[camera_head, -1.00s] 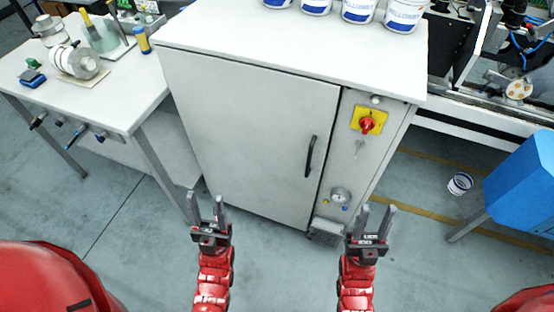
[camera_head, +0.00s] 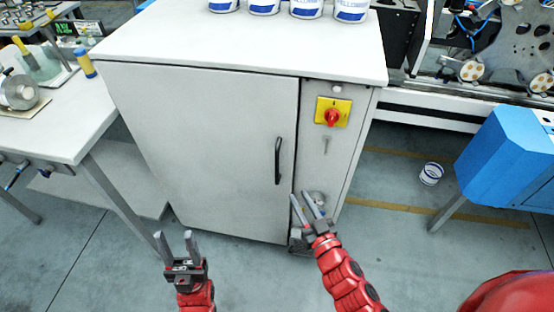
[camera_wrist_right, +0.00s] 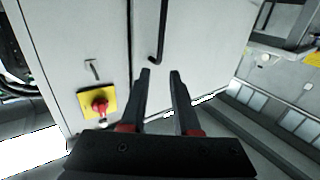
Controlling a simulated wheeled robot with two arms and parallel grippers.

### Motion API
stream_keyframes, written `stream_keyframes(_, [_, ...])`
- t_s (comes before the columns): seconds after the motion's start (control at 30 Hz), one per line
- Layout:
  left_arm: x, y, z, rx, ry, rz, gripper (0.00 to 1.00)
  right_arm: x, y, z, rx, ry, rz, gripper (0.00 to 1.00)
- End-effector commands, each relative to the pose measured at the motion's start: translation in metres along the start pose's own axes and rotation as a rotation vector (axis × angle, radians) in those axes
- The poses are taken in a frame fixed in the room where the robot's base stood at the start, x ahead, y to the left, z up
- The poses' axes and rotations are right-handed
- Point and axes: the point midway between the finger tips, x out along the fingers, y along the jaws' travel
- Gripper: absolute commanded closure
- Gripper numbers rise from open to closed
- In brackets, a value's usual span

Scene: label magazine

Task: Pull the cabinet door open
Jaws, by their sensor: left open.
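The white cabinet door (camera_head: 200,150) is shut, with a black vertical bar handle (camera_head: 278,160) near its right edge. The handle also shows in the right wrist view (camera_wrist_right: 158,35), just beyond the fingertips. My right gripper (camera_head: 302,203) is open and empty, below and a little right of the handle, apart from it. In the right wrist view its two fingers (camera_wrist_right: 160,78) are spread with nothing between them. My left gripper (camera_head: 176,240) is open and empty, low in front of the door's left part.
Right of the door is a panel with a red knob on a yellow plate (camera_head: 332,112). White buckets (camera_head: 306,8) stand on the cabinet top. A workbench (camera_head: 50,125) is at left, a blue box (camera_head: 510,160) at right, and a small bucket (camera_head: 431,174) on the floor.

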Motion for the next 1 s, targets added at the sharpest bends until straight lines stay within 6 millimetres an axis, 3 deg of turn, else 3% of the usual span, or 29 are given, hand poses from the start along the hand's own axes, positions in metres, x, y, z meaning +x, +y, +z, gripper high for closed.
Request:
stream_keyframes(0.7, [0.023,-0.001,-0.004,0.0,0.0,0.0,0.5,0.142,-0.002,-0.004,0.003,0.005,-0.003,0.7])
stream_keyframes(1.0, [0.025,-0.001,-0.004,0.0,0.0,0.0,0.5,0.166,-0.001,-0.003,0.001,0.004,-0.002,0.7])
